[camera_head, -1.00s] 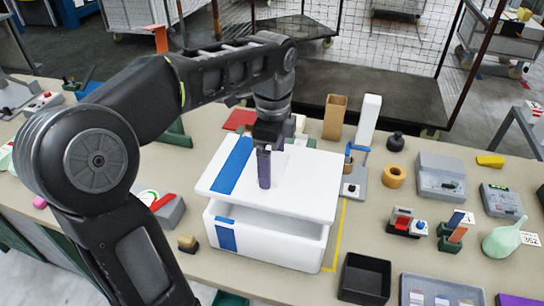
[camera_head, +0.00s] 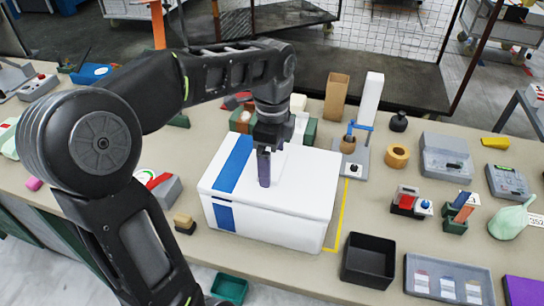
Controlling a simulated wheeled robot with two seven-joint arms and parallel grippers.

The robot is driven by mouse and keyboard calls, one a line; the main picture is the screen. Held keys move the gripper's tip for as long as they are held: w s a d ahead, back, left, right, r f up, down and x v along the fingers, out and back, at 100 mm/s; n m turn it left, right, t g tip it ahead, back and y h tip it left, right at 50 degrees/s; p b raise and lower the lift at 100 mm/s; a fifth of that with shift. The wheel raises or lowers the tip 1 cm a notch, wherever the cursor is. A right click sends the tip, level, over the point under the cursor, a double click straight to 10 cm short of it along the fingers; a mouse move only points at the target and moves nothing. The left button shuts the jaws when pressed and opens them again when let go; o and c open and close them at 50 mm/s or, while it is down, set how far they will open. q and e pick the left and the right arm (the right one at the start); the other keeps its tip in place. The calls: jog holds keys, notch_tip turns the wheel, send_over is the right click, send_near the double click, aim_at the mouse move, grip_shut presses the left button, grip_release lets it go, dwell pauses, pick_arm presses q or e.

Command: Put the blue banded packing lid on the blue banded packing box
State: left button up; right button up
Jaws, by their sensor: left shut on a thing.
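The white packing lid (camera_head: 310,180) with a blue band lies on the white packing box (camera_head: 282,229), which has a blue band on its front. The lid looks level and its edges line up with the box, with only a thin seam between them. The two blue bands meet near the left end. My left gripper (camera_head: 264,180) is over the lid's middle, shut on a raised white part of the lid. The inside of the box is hidden. My right gripper is not in view.
Yellow tape (camera_head: 341,215) marks the table right of the box. A black tray (camera_head: 368,259) stands at the front right, and a small wood-topped block (camera_head: 184,223) at the left. A lever press (camera_head: 352,150) and several other items stand behind and to the right.

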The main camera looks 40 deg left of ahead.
pick_arm(q)
jog(key=shift+f, duration=0.2)
jog(key=o, duration=1.1)
jog(key=shift+r, duration=0.25)
notch_tip(320, 180, up, 7)
jog(key=shift+f+p, duration=0.2)
jog(key=shift+p, duration=0.85)
jog(key=shift+r+p, duration=0.4)
